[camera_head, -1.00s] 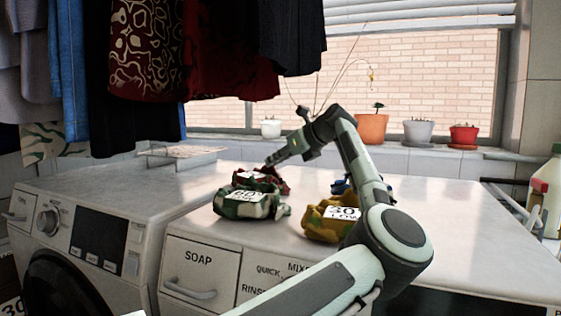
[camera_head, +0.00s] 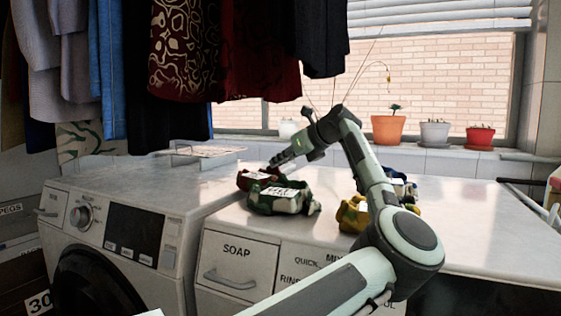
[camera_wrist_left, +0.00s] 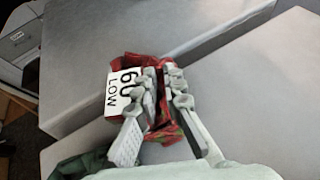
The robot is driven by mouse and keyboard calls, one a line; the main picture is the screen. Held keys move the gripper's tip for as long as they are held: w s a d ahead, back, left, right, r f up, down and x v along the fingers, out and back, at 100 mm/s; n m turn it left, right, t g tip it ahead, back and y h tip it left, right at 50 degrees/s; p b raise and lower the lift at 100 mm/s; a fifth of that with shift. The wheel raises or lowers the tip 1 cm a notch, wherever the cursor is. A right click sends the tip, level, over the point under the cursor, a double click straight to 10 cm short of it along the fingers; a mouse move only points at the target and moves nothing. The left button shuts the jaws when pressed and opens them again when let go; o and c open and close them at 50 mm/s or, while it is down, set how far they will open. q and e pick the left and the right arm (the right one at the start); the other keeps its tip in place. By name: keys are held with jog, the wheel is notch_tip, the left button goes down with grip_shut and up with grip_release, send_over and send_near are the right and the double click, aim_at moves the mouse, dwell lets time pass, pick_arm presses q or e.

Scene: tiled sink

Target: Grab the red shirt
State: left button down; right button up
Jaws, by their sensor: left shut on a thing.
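The red shirt (camera_head: 250,180) is a crumpled bundle with a white label, on or just above the white machine tops by the seam between them. In the left wrist view the red shirt (camera_wrist_left: 128,63) shows its label reading "60 LOW". My left gripper (camera_head: 272,163) comes down at its far side in the head view. In the wrist view my left gripper (camera_wrist_left: 163,80) has its fingers closed on the bundle, part of which they hide. I cannot tell whether the shirt is clear of the surface. My right gripper is not in view.
A green-and-white shirt (camera_head: 270,201) lies just in front of the red one. A yellow shirt (camera_head: 351,215) and a blue shirt (camera_head: 401,187) lie to the right, partly behind my arm. Clothes (camera_head: 190,60) hang above left.

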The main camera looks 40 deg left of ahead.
pick_arm(q)
jog(key=c, duration=1.6)
grip_release()
jog(key=shift+f, duration=0.15)
jog(key=shift+o, duration=0.2)
jog(key=v, duration=1.2)
